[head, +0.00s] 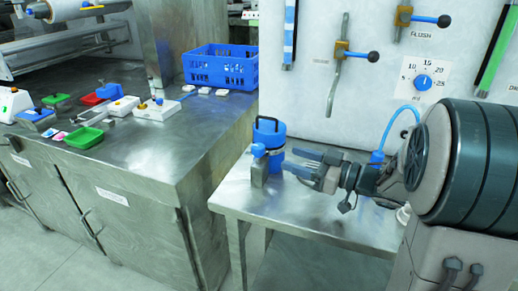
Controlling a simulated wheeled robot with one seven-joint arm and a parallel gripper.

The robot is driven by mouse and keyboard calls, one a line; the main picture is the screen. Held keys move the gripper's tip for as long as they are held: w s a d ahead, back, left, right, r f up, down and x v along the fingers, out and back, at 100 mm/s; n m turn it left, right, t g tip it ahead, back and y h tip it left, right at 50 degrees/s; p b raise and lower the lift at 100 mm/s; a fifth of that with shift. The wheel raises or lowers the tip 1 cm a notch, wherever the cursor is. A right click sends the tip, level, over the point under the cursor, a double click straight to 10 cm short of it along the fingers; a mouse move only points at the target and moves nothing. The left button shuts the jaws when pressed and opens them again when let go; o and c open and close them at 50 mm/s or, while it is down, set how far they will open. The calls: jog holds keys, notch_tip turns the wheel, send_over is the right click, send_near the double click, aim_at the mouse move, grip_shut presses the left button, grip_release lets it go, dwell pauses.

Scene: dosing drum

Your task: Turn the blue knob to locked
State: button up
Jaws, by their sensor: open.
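A small blue knob (258,150) sits on top of a grey metal block (259,174) on the steel side table. It stands in front of a blue drum (273,134) with a black handle. No "locked" mark is legible, and I cannot tell the knob's setting. My gripper (290,160) comes in from the right at about the knob's height, with its fingers pointing left. It is open and looks empty. Its fingertips are a little to the right of the knob and appear apart from it. My gripper hides part of the table behind it.
A blue crate (220,67) and a green tray (84,138) are on the big steel counter (165,150). The side table's front (270,207) is clear.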

aim_at(264, 150)
jog(key=x, duration=1.1)
jog(key=c, duration=0.9)
